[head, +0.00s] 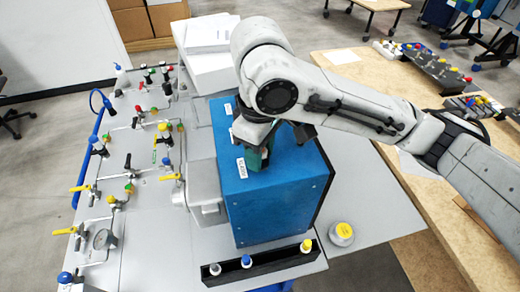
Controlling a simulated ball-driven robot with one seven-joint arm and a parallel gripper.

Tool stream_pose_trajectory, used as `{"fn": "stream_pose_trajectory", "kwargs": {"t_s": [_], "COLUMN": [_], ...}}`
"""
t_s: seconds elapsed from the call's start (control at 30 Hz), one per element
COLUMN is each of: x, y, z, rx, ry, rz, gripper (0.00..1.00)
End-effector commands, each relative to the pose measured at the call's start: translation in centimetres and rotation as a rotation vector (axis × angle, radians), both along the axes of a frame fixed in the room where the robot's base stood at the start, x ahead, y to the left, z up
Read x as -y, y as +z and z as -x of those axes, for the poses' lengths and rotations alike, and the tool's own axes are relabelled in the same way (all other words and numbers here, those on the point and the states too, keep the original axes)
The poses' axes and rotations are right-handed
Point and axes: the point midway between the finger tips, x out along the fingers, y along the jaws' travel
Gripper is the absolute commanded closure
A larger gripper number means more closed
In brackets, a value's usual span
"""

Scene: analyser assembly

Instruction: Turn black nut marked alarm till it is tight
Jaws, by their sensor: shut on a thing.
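The blue analyser box (275,205) stands on the grey table. A small white label (241,168) lies on its top at the left edge; its print is too small to read surely, but it may say alarm. My gripper (256,161) points down onto the box top, just right of that label. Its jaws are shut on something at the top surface. The black nut is hidden behind the fingers and wrist, so I cannot see its seating or how far it is turned.
A grey box (203,190) adjoins the left side. A black rack (262,268) with several capped bottles stands in front. A yellow-capped jar (342,234) is at right. Valves and tubing fill the left panel.

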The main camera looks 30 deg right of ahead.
Motion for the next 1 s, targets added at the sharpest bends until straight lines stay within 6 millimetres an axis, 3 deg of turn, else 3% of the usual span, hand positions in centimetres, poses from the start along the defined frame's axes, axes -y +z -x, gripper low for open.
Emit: {"fn": "stream_pose_trajectory", "kwargs": {"t_s": [0.5, 0.53, 0.7, 1.0], "x": [-0.13, -0.13, -0.10, -0.01], "y": [-0.05, -0.05, -0.03, 0.41], "z": [0.08, 0.08, 0.07, 0.00], "rx": [-0.003, -0.003, -0.001, 0.000], "ry": [-0.626, -0.647, -0.638, -0.637], "rz": [-0.002, -0.002, -0.002, 0.000], "gripper": [0.99, 0.61, 0.47, 0.47]}}
